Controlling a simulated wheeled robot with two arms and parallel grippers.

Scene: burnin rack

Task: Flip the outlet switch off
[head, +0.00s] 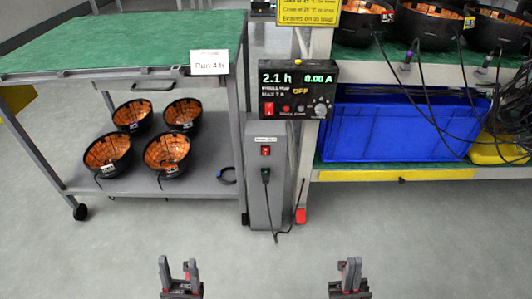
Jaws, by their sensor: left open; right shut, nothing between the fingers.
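The outlet switch (266,151) is a small red rocker on the front of a grey outlet post (263,209), under a small white label. A black plug (266,176) sits below it, with its cable hanging to the floor. Whether the rocker is on or off is too small to tell. My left gripper (178,265) is open and empty at the bottom of the view, below and left of the post. My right gripper (350,267) is shut and empty at the bottom, below and right of the post. Both are well apart from the switch.
A control box (300,90) with its own red switch, reading 2.1 h and 0.00 A, hangs above the post. A cart (150,45) with several black-orange bowls stands left. A rack with a blue crate (390,125) and dangling cables stands right. Floor in front is clear.

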